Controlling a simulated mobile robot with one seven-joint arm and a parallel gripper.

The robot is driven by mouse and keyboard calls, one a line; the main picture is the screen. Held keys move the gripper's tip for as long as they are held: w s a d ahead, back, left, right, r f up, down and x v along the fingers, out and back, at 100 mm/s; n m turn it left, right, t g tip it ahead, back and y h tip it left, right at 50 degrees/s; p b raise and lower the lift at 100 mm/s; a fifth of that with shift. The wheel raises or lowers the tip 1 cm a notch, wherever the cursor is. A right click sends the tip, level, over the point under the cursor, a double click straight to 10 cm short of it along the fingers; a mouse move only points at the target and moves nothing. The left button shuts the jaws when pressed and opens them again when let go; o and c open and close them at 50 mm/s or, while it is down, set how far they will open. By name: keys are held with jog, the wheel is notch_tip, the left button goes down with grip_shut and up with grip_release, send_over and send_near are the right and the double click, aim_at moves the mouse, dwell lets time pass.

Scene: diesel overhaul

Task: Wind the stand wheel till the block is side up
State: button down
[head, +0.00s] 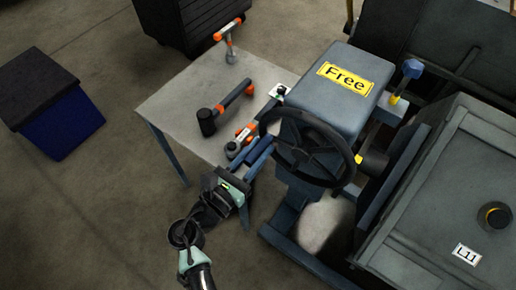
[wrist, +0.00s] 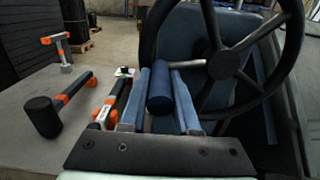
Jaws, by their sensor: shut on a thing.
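The stand wheel (head: 353,163) is a dark spoked ring on the front of the grey stand housing (head: 345,112), which bears a yellow "Free" sign (head: 345,77). The wheel also shows large in the wrist view (wrist: 300,45). My gripper (head: 258,152) is at the wheel's left side. Its two fingers are shut on the blue wheel handle (wrist: 160,92), a cylinder lying between them in the wrist view.
A grey table (head: 180,100) stands left of the stand. It holds a black-headed mallet (head: 208,122), another orange-and-grey tool (head: 230,50) and more tools near the wheel. A blue bin (head: 60,120) is at far left. Floor at lower left is clear.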

aim_at(297, 173)
jog(key=shift+s+f+n+p, duration=0.1)
jog(key=shift+f+n+p, duration=0.2)
jog(key=shift+n+p, duration=0.1)
dwell(0.7)
jog(key=f+n+p, duration=0.1)
jog(key=n, duration=0.1)
jog(key=s+d+f+n+p, duration=0.1)
jog(key=f+n+p, duration=0.1)
jog(key=d+f+n+p, duration=0.1)
jog(key=n, duration=0.2)
jog(key=shift+s+d+f+p, duration=0.15)
jog(key=shift+s+d+p, duration=0.1)
jog(key=shift+s+p, duration=0.15)
jog(key=d+n+p, duration=0.1)
jog(key=s+d+f+n+p, duration=0.1)
jog(key=n, duration=0.1)
jog(key=shift+s+f, duration=0.2)
jog(key=shift+s, duration=0.05)
jog(key=shift+s+d+f+n+p, duration=0.15)
jog(key=shift+s+d+n+p, duration=0.25)
jog(key=shift+n, duration=0.4)
jog(key=shift+s+d+f+n+p, duration=0.1)
jog(key=shift+s+d+n+p, duration=0.25)
jog(key=shift+n, duration=0.45)
jog(key=shift+s+d+f+n+p, duration=0.2)
jog(key=shift+d+n+p, duration=0.3)
jog(key=shift+n, duration=0.3)
